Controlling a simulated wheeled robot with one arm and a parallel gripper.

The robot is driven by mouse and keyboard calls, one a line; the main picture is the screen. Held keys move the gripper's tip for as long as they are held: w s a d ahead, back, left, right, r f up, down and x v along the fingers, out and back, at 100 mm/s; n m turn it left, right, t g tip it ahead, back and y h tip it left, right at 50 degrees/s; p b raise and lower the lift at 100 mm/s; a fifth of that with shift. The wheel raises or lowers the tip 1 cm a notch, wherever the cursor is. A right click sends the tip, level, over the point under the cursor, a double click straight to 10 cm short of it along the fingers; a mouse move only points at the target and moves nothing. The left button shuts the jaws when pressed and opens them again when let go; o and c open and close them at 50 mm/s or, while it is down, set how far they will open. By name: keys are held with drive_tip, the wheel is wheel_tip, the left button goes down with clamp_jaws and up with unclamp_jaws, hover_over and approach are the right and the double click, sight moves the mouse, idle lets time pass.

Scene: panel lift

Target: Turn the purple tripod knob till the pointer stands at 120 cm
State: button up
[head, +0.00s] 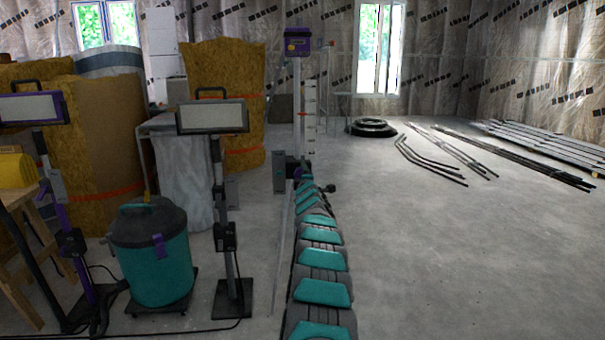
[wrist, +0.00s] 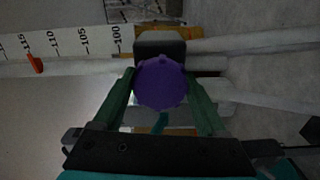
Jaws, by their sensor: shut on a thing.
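The purple knob (wrist: 160,82) is round with a scalloped edge and sits in front of a dark block on the tripod's pale post. My gripper (wrist: 160,92) has its two green fingers on either side of the knob, shut on it. A white scale (wrist: 68,43) runs leftward from the block, with marks from 100 to about 115 readable. The orange-red pointer (wrist: 36,63) stands between 110 and 115, nearer 115. In the head view the tripod (head: 298,70) stands upright with a purple top and a white scale (head: 310,118); my arm covers its lower part.
Work lamps on stands (head: 212,117), a teal vacuum (head: 150,255) and insulation rolls (head: 225,85) crowd the left. Black hose coils (head: 371,127) and pipes (head: 540,155) lie at the back right. The floor right of my arm is clear.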

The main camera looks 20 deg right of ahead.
drive_tip(key=m+p, duration=0.2)
drive_tip(key=m, duration=0.3)
drive_tip(key=shift+m, duration=0.3)
drive_tip(key=m+p, duration=0.3)
drive_tip(key=m, duration=0.2)
drive_tip(key=shift+m, duration=0.9)
drive_tip(key=o, duration=1.3)
